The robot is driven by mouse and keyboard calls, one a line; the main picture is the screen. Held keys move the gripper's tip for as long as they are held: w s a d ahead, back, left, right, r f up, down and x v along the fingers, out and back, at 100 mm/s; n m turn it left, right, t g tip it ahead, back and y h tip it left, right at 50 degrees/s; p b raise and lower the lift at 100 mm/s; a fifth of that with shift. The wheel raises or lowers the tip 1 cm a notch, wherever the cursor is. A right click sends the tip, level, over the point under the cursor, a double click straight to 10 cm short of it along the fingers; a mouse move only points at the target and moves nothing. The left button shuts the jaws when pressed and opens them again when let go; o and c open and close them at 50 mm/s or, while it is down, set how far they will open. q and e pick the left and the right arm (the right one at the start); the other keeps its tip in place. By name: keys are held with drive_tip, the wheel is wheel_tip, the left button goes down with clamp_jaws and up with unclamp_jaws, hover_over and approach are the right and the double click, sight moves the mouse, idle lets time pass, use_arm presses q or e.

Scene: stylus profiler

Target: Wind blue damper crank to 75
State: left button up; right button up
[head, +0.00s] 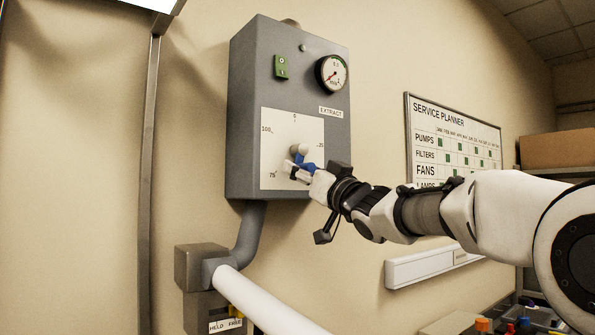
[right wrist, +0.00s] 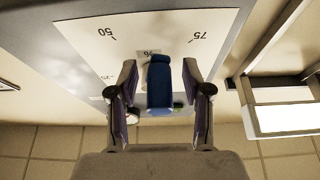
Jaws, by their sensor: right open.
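The blue crank handle (right wrist: 160,88) sits between the two open fingers of my right gripper (right wrist: 157,85) in the right wrist view, with a gap on each side. In the head view, my right gripper (head: 300,173) is at the lower part of the white dial plate (head: 275,125), and blue (head: 308,165) shows beside it. A pale round hub (head: 299,149) shows just above. The 75 mark (head: 272,176) is left of the gripper; it also shows upside down in the right wrist view (right wrist: 200,39). The crank's exact pointing is partly hidden. My left gripper is out of view.
The grey extract box (head: 237,150) on the wall also carries a gauge (head: 331,72) and a green switch (head: 281,67). A service planner board (head: 428,118) hangs to the right. A grey pipe (head: 250,232) runs down below the box.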

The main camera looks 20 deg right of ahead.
drive_tip(key=shift+s+d+r, duration=0.25)
drive_tip(key=shift+s+d, duration=0.05)
drive_tip(key=shift+s, duration=0.3)
drive_tip(key=shift+c, duration=0.7)
drive_tip(key=shift+s+d+r, duration=0.1)
drive_tip(key=shift+s+d, duration=0.05)
drive_tip(key=shift+s, duration=0.15)
drive_tip(key=c, duration=0.5)
clamp_jaws()
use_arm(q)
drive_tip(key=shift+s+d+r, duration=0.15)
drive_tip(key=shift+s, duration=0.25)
use_arm(e)
drive_tip(key=shift+w, duration=0.15)
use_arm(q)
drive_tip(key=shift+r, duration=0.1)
